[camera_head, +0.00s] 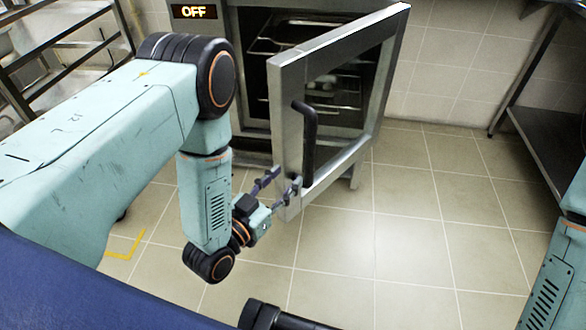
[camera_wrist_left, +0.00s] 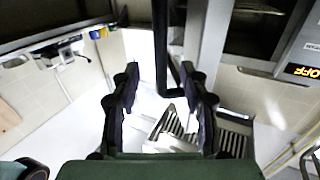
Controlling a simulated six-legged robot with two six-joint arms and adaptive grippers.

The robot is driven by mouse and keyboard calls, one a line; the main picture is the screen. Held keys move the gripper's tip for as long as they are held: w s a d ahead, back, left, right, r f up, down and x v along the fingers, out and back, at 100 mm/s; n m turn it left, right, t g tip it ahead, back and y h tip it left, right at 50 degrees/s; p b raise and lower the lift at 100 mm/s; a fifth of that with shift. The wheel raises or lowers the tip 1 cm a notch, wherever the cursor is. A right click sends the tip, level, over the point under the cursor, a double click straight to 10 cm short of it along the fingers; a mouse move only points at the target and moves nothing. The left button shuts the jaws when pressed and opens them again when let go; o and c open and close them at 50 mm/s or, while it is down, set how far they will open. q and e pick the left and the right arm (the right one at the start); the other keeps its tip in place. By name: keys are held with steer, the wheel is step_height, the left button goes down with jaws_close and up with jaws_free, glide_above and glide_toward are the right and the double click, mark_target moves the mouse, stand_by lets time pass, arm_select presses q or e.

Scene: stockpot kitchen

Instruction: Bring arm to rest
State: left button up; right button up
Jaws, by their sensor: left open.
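My left arm reaches in from the left in the head view. Its left gripper (camera_head: 283,183) is open beside the lower part of the oven door, close to the lower end of the black door handle (camera_head: 310,140). In the left wrist view, the spread fingers of the left gripper (camera_wrist_left: 160,80) show with the handle (camera_wrist_left: 160,40) in the gap between them; I cannot tell whether they touch it. Part of my right arm shows at the right edge of the head view, but its gripper is not seen.
The oven door (camera_head: 290,110) stands wide open, swung toward me, with racks visible in the oven (camera_head: 265,45). The oven display (camera_head: 194,12) reads OFF. A metal shelf (camera_head: 60,60) stands at the left and a steel table (camera_head: 550,130) at the right. The tiled floor (camera_head: 410,220) between is clear.

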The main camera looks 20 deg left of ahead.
arm_select(q)
steer(key=shift+s+a, duration=0.1)
steer(key=shift+s, duration=0.25)
steer(key=s+a+f+n+g+y, duration=0.2)
steer(key=s+a+f+g+y, duration=0.1)
steer(key=s+f+g, duration=0.85)
steer(key=s+a+r+n+g+y+p, duration=0.1)
steer(key=s+g+p, duration=0.1)
steer(key=s, duration=0.6)
steer(key=s+a+r+n+g+y+p, duration=0.1)
steer(key=s+a+g, duration=0.1)
steer(key=s, duration=0.7)
steer(key=shift+s+r+g+y+p, duration=0.25)
steer(key=shift+s+g+y+p, duration=0.1)
steer(key=shift+g, duration=0.5)
